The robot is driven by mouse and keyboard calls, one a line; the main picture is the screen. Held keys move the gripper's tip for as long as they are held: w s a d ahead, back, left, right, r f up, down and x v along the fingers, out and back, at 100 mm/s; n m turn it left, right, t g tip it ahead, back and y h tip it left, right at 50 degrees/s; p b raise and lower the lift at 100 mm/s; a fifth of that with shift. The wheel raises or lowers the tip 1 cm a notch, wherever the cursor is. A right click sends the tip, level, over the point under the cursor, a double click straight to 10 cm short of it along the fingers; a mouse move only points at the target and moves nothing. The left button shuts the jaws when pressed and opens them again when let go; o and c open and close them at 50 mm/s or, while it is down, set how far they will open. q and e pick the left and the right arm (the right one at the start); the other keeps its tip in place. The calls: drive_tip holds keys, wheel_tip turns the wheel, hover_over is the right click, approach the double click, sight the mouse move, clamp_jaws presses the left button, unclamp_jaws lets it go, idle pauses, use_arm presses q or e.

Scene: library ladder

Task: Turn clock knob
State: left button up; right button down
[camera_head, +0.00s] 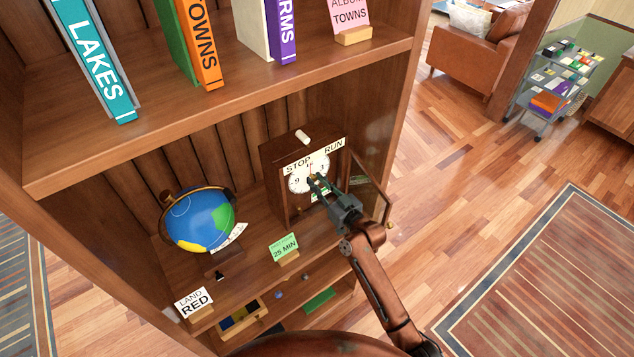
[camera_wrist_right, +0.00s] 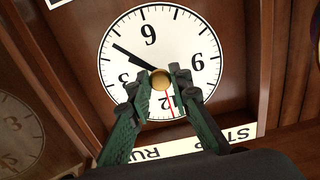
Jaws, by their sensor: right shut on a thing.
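The wooden clock (camera_head: 283,196) stands on a shelf of the bookcase with its white dial (camera_head: 297,184) facing out. The dial (camera_wrist_right: 120,50) appears upside down in the right wrist view, with a black hand pointing between its side and top numerals and a thin red hand pointing down. The round brass knob (camera_wrist_right: 161,80) is at the dial's centre. My right gripper (camera_wrist_right: 162,82) is shut on the knob, one green finger on each side. In the head view my right gripper (camera_head: 318,183) covers the knob. My left gripper is out of view.
The clock's glazed door (camera_head: 371,192) stands open at the right, beside my right arm. A "STOP RUN" label and a pale peg (camera_head: 302,137) are above the dial. A globe (camera_head: 200,220) and a green "25 MIN" card (camera_head: 284,247) are to the left. A shelf with books hangs above.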

drive_tip(key=shift+m+p, duration=0.45)
drive_tip(key=shift+m, duration=0.65)
drive_tip(key=c, duration=1.8)
unclamp_jaws()
drive_tip(key=shift+o, duration=0.2)
drive_tip(key=v, duration=1.2)
drive_tip(key=shift+f, duration=0.15)
